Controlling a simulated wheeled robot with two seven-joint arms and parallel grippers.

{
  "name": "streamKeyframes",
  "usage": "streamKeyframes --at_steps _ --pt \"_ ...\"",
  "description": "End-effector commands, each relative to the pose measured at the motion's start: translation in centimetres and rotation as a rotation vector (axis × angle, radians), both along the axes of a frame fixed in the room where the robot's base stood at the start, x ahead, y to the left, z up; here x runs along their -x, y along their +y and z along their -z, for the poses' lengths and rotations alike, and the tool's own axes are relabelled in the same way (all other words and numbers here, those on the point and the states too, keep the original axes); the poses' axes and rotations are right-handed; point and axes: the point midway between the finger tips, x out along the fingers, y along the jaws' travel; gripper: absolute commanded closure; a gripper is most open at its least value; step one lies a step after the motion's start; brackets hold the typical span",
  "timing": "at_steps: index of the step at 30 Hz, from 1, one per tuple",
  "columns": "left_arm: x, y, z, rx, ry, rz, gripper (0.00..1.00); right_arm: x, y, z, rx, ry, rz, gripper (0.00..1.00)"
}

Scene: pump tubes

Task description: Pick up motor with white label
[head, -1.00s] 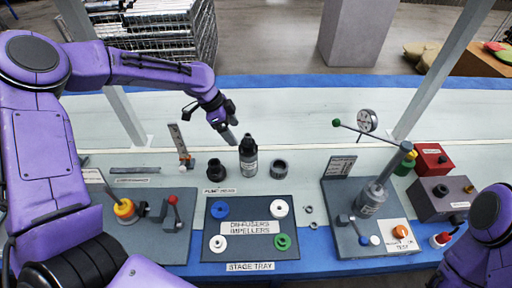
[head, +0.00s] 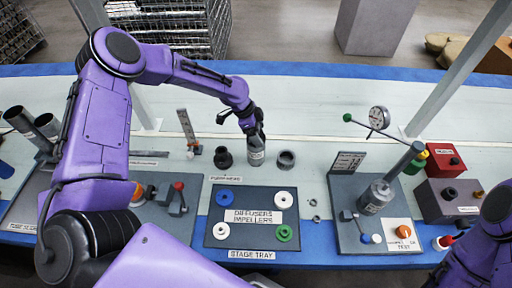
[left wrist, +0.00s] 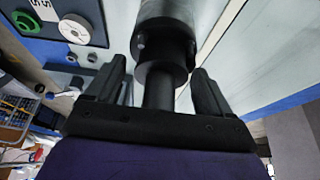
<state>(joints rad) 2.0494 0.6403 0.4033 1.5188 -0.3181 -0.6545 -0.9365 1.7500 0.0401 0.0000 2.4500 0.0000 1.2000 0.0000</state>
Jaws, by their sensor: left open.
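The motor with the white label (head: 257,156) is a dark grey upright cylinder standing on the bench behind the stage tray. My left gripper (head: 252,127) is over its top end, which it partly hides. In the left wrist view the motor's dark stepped body (left wrist: 163,50) lies between the two open fingers (left wrist: 160,90), with its narrow neck between them. A gap shows on each side of the neck. The label does not show in that view. My right arm is at the lower right of the head view, but its gripper is not seen.
The stage tray (head: 215,213) with coloured rings lies in front.

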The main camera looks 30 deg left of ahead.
Motion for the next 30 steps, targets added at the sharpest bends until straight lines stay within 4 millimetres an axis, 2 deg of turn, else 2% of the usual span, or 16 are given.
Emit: streamKeyframes --at_steps 3,4,9,11,12,13,23,30 --pt "0.0 0.0 0.0 0.000 0.000 0.000 0.18 0.0 0.0 0.0 0.000 0.000 0.000 0.42" --pt "0.0 0.0 0.0 0.000 0.000 0.000 0.22 0.0 0.0 0.0 0.000 0.000 0.000 0.42" --pt "0.0 0.0 0.0 0.000 0.000 0.000 0.77 0.0 0.0 0.0 0.000 0.000 0.000 0.42" --pt "0.0 0.0 0.0 0.000 0.000 0.000 0.96 0.0 0.0 0.0 0.000 0.000 0.000 0.42" --pt "0.0 0.0 0.0 0.000 0.000 0.000 1.00 0.0 0.0 0.0 0.000 0.000 0.000 0.42" --pt "-0.3 -0.1 -0.5 0.003 -0.009 -0.002 1.00 0.0 0.0 0.0 0.000 0.000 0.000 0.42" --pt "-0.3 -0.1 -0.7 0.002 -0.008 0.000 1.00 0.0 0.0 0.2 0.000 0.000 0.000 0.42" --pt "-0.3 -0.1 -2.5 0.003 -0.011 0.000 1.00 0.0 0.0 0.8 0.000 0.000 0.000 0.42"
